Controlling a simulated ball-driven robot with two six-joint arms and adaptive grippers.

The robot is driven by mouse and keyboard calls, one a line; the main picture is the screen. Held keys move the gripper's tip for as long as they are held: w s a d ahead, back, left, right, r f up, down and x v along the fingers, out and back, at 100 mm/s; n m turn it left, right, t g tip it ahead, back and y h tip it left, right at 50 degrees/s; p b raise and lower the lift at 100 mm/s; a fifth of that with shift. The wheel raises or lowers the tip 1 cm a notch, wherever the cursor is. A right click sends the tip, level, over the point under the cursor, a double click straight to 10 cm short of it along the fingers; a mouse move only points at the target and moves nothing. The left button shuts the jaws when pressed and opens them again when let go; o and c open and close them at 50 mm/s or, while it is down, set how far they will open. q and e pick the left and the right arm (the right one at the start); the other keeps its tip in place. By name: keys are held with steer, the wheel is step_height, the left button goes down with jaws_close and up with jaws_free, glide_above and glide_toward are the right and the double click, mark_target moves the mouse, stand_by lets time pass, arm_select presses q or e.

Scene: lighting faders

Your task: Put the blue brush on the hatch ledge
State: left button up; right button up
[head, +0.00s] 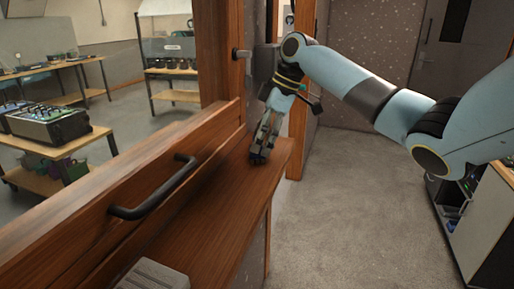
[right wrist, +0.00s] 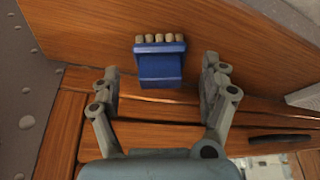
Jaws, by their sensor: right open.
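The blue brush (right wrist: 160,65), with a row of tan bristle tufts along one end, is on the brown wooden hatch ledge (right wrist: 78,30) in the right wrist view. My right gripper (right wrist: 161,74) is open, with its fingers on either side of the brush and a visible gap to each. In the head view my right gripper (head: 260,153) points down at the far end of the hatch ledge (head: 215,190). The brush is mostly hidden there behind the fingers. My left gripper is not in view.
A black bar handle (head: 155,190) is on the wooden panel left of the ledge. A grey ribbed object (head: 153,276) sits at the ledge's near end. A wooden post (head: 222,50) rises beside the far end. The ledge's middle is clear.

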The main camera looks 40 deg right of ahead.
steer(key=b+v, duration=0.1)
steer(key=v, duration=0.8)
steer(key=shift+s+d+r, duration=0.1)
